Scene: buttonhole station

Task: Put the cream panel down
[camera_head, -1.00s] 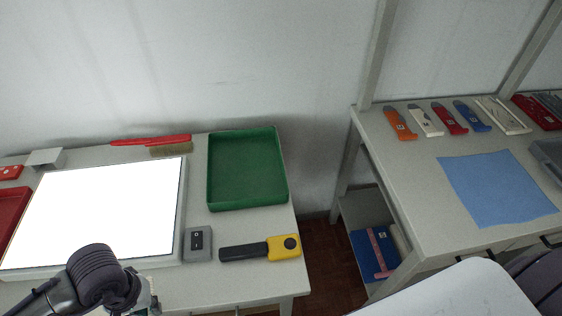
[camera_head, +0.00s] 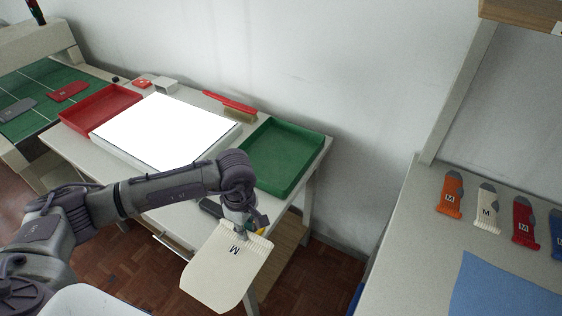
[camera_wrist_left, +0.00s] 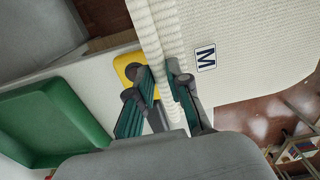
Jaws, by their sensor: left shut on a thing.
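The cream panel (camera_head: 222,272) is a flat knitted piece with a ribbed edge and a dark letter M. My left gripper (camera_head: 240,232) is shut on its ribbed edge. The panel hangs in the air in front of the light table's front edge, above the floor. In the left wrist view the fingers (camera_wrist_left: 166,92) pinch the ribbed band, and the panel (camera_wrist_left: 250,50) spreads to the right with its M label. My right gripper is not in view.
A lit white panel (camera_head: 160,132) lies on the table between a red tray (camera_head: 75,116) and a green tray (camera_head: 305,150). A red-handled brush (camera_head: 230,102) lies behind. At right, a table holds several small colored pieces and a blue cloth (camera_head: 505,290). A green-topped bench is far left.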

